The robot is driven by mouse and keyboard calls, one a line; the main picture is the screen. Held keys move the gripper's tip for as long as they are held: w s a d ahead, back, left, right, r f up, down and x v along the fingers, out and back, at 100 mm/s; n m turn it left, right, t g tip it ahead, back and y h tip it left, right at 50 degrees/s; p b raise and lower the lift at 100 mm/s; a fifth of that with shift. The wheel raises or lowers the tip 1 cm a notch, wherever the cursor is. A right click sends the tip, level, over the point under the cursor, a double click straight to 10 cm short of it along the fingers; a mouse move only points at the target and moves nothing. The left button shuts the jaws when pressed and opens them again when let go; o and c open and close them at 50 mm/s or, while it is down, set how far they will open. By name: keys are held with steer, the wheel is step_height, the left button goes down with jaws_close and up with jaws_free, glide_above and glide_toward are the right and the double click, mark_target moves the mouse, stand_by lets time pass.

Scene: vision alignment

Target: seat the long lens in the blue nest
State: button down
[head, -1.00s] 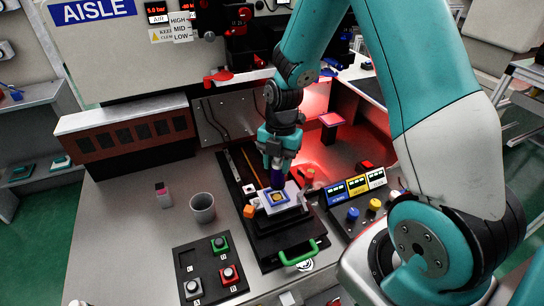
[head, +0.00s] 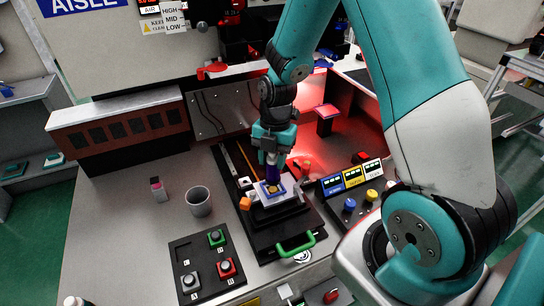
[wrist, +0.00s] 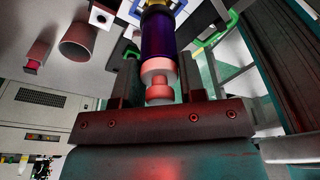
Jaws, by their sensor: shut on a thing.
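My gripper (head: 271,157) is shut on the long lens (head: 271,173), a dark purple-blue cylinder held upright. The lens also shows in the wrist view (wrist: 158,38), with a pale pinkish end between the fingers of my gripper (wrist: 160,88). The blue nest (head: 264,195) is a blue square frame with a yellow middle, on a pale block on the black fixture. The lens's lower end is right over or at the nest; I cannot tell whether it touches. In the wrist view the lens's far end meets a yellow patch at the top edge.
A green handle (head: 296,245) is at the fixture's front. A grey cup (head: 199,201) and a button panel (head: 208,265) stand left. Blue, yellow and white labelled displays (head: 352,177) stand right. Red light glows behind.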

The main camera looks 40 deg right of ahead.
steer(key=shift+f+b, duration=1.05)
steer(key=shift+f, duration=0.55)
steer(key=c, duration=0.6)
jaws_free()
steer(key=r, duration=0.5)
steer(key=w+d+r, duration=0.1)
steer(key=r, duration=0.5)
steer(key=d+r, duration=0.1)
steer(key=r, duration=0.5)
steer(key=shift+w+d+r, duration=0.1)
steer(key=shift+w, duration=0.15)
